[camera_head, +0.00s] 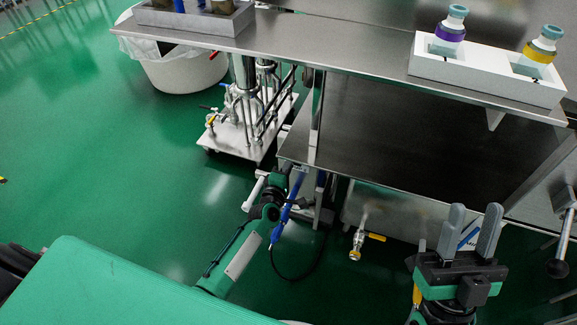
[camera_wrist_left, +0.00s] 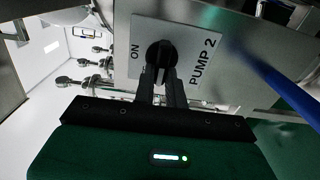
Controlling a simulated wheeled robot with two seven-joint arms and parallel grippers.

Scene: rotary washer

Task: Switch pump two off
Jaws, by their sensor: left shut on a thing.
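The pump two switch is a round black knob (camera_wrist_left: 160,54) on a white plate (camera_wrist_left: 203,32) in the left wrist view. The plate reads "PUMP 2" on the right and "ON" on the left. My left gripper (camera_wrist_left: 161,74) is shut on the knob's raised grip. The knob's exact pointing direction is hard to tell. In the head view my left arm (camera_head: 242,250) reaches down beside the steel table, and its fingers and the switch cannot be made out. My right gripper (camera_head: 473,232) is open and empty at the lower right, in front of the table.
A blue hose (camera_wrist_left: 275,75) passes close to the plate's right side. The steel table (camera_head: 345,50) carries a white rack (camera_head: 487,80) with two capped bottles. A pump cart (camera_head: 240,135) and a white bin (camera_head: 185,72) stand behind. Green floor (camera_head: 130,180) is open at left.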

